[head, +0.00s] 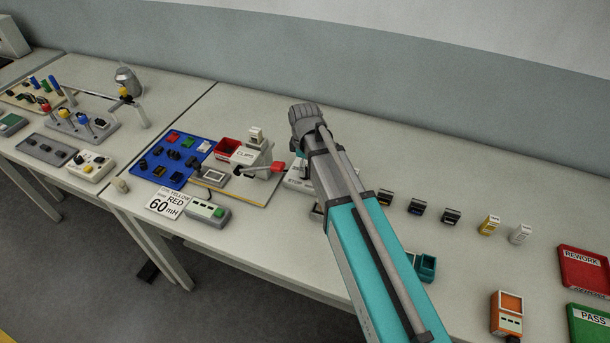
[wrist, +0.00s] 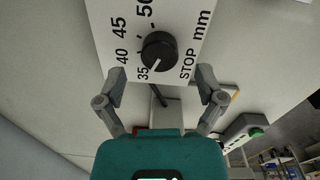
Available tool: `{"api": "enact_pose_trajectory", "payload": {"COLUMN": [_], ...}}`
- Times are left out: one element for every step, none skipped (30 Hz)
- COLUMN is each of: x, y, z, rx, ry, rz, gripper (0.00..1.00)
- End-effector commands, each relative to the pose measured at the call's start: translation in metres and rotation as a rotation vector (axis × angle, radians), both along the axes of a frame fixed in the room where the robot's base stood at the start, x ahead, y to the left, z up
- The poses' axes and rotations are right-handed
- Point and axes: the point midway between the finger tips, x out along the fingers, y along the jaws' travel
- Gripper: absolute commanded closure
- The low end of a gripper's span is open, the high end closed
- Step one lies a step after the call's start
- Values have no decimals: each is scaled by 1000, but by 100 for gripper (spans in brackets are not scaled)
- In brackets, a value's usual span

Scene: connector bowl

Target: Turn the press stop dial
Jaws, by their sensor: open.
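The press stop dial is a black ribbed knob (wrist: 159,51) on a white scale plate (wrist: 188,22) in the wrist view. The plate reads 35, 40, 45, 50 and "STOP mm". A white mark on the knob points down-left, close to 35. My gripper (wrist: 161,84) is open, with its two fingers spread apart at the near side of the plate. The knob lies ahead, roughly centred between the fingers, and nothing is held between them. In the head view my arm hides the gripper, and I cannot make out the knob.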

Motion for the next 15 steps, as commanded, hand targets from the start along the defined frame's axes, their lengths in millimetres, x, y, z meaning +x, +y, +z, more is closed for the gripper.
{"api": "enact_pose_trajectory", "payload": {"x": [0, 0, 0, 0, 0, 1, 0, 1, 1, 1, 1, 1, 1, 1, 1], "y": [0, 0, 0, 0, 0, 0, 0, 0, 0, 0, 0, 0, 0, 0, 0], "z": [-8, -10, -13, -15, -17, -19, -20, -22, -23, -24, -25, -26, -27, -27, -28], "rx": [0, 0, 0, 0, 0, 0, 0, 0, 0, 0, 0, 0, 0, 0, 0], "ry": [0, 0, 0, 0, 0, 0, 0, 0, 0, 0, 0, 0, 0, 0, 0], "rz": [0, 0, 0, 0, 0, 0, 0, 0, 0, 0, 0, 0, 0, 0, 0], "gripper": [12, 12, 12, 12, 12, 12, 12, 12, 12, 12, 12, 12, 12, 12, 12]}}
